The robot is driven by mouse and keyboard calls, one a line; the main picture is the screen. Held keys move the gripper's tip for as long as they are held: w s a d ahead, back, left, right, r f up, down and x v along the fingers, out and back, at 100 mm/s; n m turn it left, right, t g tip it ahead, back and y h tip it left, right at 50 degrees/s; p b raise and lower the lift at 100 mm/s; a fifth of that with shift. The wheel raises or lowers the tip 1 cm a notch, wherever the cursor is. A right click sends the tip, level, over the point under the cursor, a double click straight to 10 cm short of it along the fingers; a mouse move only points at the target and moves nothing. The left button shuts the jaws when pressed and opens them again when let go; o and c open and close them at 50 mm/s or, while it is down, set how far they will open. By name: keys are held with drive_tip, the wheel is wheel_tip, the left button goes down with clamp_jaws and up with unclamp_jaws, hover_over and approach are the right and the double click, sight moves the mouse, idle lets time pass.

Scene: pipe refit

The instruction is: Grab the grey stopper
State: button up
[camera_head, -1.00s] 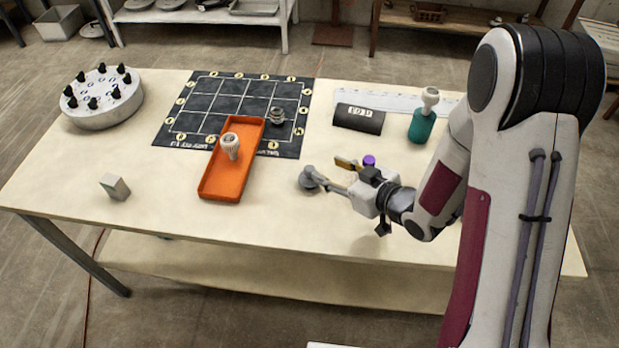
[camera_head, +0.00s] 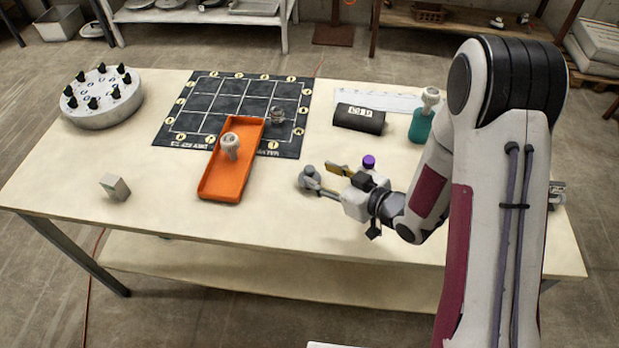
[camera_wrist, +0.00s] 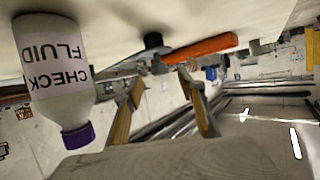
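The grey stopper (camera_head: 309,178) stands on the bare table, right of the orange tray, in the head view. My gripper (camera_head: 331,178) is open just to its right, fingers pointing at it. The near finger overlaps the stopper's lower right edge; I cannot tell whether they touch. In the wrist view, my gripper (camera_wrist: 165,90) shows two spread fingers with nothing between them. A dark round thing (camera_wrist: 153,41) beyond the fingertips is probably the stopper.
A CHECK FLUID bottle (camera_wrist: 55,70) with a purple cap (camera_head: 369,161) stands close behind my gripper. The orange tray (camera_head: 209,186) holds a pale fitting (camera_head: 230,146). The front table is mostly clear.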

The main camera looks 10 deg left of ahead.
sight(313, 172)
drive_tip(key=shift+w+a+f, duration=0.1)
drive_tip(key=shift+a, duration=0.05)
drive_tip(key=shift+x, duration=2.55)
clamp_jaws()
